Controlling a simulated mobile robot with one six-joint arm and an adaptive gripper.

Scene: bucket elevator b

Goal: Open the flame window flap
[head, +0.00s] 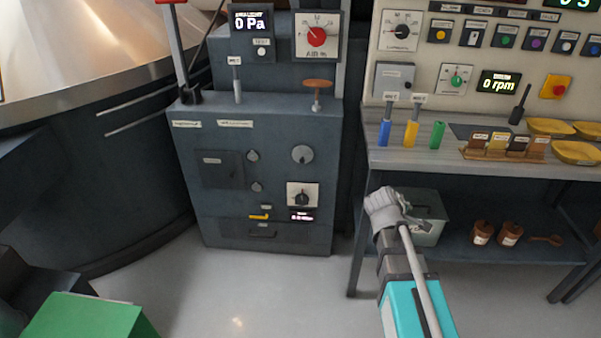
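A dark grey cabinet (185,215) stands at the middle left in the head view. On its front, at the left, is a dark square panel (218,172) with a small pale label too small to read. It looks like the flame window flap and appears to lie flat against the cabinet front. My gripper (413,218) is to the right of the cabinet, in front of the workbench and well apart from the panel. Its fingers are small and partly hidden by the wrist, so their opening is unclear. I see nothing held in it.
Knobs (302,154) and a yellow handle (259,216) sit near the panel. Levers (237,85) stand on the cabinet's top. A workbench (390,158) with bottles and a lower shelf is at the right. A green box (85,318) is at lower left. The floor before the cabinet is clear.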

